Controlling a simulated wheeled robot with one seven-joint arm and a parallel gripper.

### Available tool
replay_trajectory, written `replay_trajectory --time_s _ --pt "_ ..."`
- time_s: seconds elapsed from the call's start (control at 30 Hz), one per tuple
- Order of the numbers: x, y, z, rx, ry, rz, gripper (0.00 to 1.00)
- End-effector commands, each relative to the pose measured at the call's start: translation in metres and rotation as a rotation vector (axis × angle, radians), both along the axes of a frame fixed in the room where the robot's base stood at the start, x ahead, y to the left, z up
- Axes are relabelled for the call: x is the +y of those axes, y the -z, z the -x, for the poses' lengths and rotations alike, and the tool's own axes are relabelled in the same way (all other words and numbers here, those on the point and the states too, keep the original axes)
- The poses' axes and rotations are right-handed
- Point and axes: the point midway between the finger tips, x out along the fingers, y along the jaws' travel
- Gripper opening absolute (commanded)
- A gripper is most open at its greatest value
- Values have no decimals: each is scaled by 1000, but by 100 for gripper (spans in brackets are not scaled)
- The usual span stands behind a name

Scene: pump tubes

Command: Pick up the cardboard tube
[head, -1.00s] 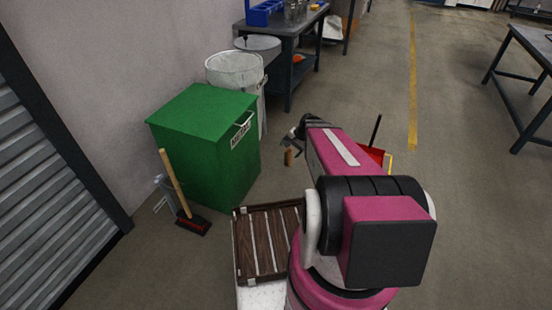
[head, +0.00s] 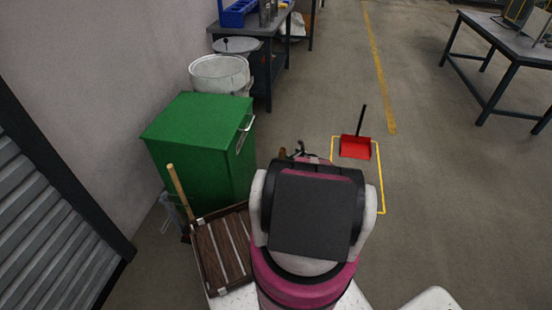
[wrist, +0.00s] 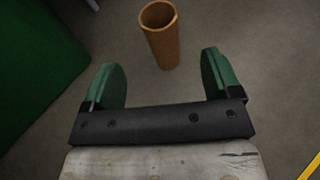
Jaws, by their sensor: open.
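The cardboard tube (wrist: 163,40) is a brown hollow cylinder standing upright on the floor in the wrist view, its open top end facing the camera. My gripper (wrist: 164,82) is open, with its two green-padded fingers spread apart. Nothing is between the fingers. In the head view a small part of the tube (head: 282,154) shows beside the dark end of my arm, which hides most of the gripper.
A green bin (head: 200,150) stands to the left of the tube, with a white drum (head: 220,76) behind it. A red dustpan (head: 355,147) lies on the floor to the right, inside a yellow outline. A broom (head: 178,190) leans by the bin. The floor on the right is open.

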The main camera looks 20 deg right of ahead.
Motion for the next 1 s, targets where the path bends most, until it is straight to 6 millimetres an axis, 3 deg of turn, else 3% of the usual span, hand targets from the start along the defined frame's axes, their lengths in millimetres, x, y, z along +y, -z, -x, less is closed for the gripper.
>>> replay_trajectory --time_s 0.4,0.63,1.0 --pt "10 21 -46 -1 0 -1 83" --pt "14 25 -58 0 1 0 83" --pt "24 41 -96 0 0 0 83"
